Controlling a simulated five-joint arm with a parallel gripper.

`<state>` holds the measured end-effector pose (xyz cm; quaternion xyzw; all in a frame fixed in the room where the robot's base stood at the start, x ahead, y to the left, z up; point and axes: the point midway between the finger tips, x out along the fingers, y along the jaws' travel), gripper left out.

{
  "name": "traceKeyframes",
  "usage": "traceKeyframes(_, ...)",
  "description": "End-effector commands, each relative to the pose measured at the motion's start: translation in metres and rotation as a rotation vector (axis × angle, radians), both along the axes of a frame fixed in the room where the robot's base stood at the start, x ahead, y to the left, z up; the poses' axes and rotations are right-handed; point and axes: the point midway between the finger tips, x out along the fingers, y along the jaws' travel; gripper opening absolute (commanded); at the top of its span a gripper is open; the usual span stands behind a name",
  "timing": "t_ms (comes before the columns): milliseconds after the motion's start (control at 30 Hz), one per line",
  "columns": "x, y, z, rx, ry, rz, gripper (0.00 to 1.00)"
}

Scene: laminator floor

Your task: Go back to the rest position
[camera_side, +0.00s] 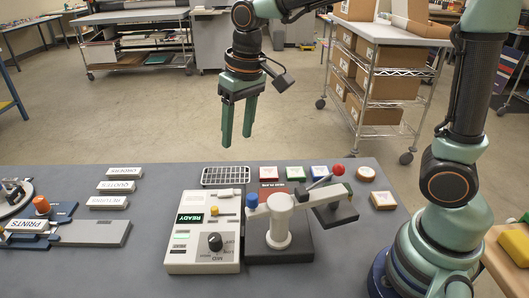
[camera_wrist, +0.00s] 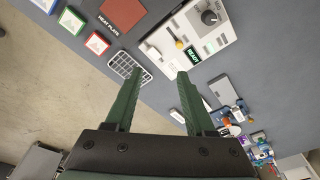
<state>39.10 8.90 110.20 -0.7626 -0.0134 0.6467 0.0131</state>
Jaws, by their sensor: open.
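My gripper (camera_side: 238,118) hangs with its two green fingers pointing down, open and empty, above the far edge of the grey table in the side view. In the wrist view my gripper (camera_wrist: 155,95) shows its fingers spread apart with nothing between them. Below it lies a wire rack (camera_side: 226,176), which also shows in the wrist view (camera_wrist: 128,67). The white control box (camera_side: 203,250) with a green READY display and a black dial stands on the table, nearer the camera than the gripper. The gripper touches nothing.
A press with a red-knobbed lever (camera_side: 338,170) stands right of the control box. Several small coloured blocks, including a green one (camera_side: 318,173), line the far edge. White labelled blocks (camera_side: 117,187) and a PRINTS station (camera_side: 30,226) are at left. A shelf cart (camera_side: 385,75) stands behind.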

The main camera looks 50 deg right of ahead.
Motion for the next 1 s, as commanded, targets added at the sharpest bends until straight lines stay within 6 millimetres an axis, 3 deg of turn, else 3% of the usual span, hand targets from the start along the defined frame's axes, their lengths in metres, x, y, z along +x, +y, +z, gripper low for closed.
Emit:
traceKeyframes(200,-0.041,-0.041,0.024,0.004,-0.128,-0.006,0.55)
traceKeyframes(500,-0.09,-0.079,0.025,-0.02,-0.277,-0.011,0.55)
traceKeyframes(700,-0.104,-0.089,0.02,-0.035,-0.324,-0.011,0.55)
traceKeyframes(1000,-0.106,-0.09,0.018,-0.037,-0.328,-0.009,0.55)
